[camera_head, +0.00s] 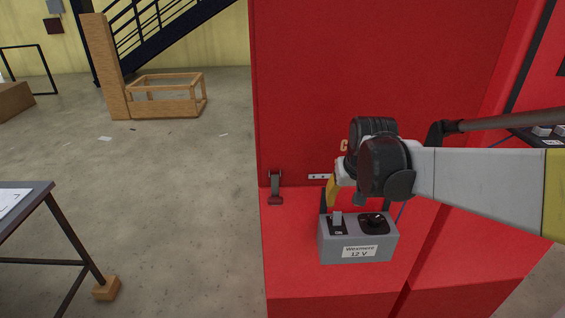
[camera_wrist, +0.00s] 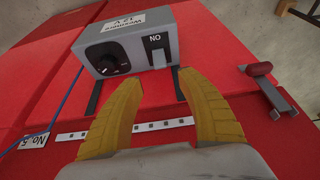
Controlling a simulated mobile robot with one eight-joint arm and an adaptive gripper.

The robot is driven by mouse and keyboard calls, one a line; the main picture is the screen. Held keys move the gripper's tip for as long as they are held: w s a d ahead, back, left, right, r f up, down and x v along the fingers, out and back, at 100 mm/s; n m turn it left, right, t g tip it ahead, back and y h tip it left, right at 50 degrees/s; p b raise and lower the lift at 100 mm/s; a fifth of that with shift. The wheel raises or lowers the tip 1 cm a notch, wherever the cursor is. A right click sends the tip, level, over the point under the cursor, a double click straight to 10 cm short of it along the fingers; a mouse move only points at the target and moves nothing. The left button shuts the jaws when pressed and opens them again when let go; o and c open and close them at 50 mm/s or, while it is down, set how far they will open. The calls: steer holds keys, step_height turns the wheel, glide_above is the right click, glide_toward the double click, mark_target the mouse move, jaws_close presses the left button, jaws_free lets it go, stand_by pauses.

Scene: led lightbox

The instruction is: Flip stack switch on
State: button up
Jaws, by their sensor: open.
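A grey box labelled "Wexmere 12 V" (camera_head: 358,240) sits on the red ledge in the head view. A light rocker switch (camera_head: 337,218) is on its top left, beside a black round knob (camera_head: 374,220). The fingertips are near the switch side of the box. I cannot tell whether they touch it.
A lever with a red handle (camera_wrist: 262,72) stands right of the box in the wrist view. A strip with dark squares (camera_wrist: 110,130) lies on the red surface. A tall red panel (camera_head: 380,70) rises behind the box. A dark table (camera_head: 40,195) stands at the left.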

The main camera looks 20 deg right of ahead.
mark_target(338, 213)
steer(key=b+x, duration=0.2)
steer(key=x, duration=0.7)
steer(key=shift+w+f+b, duration=0.2)
steer(key=shift+f+b, duration=0.1)
steer(key=shift+c, duration=0.4)
jaws_close()
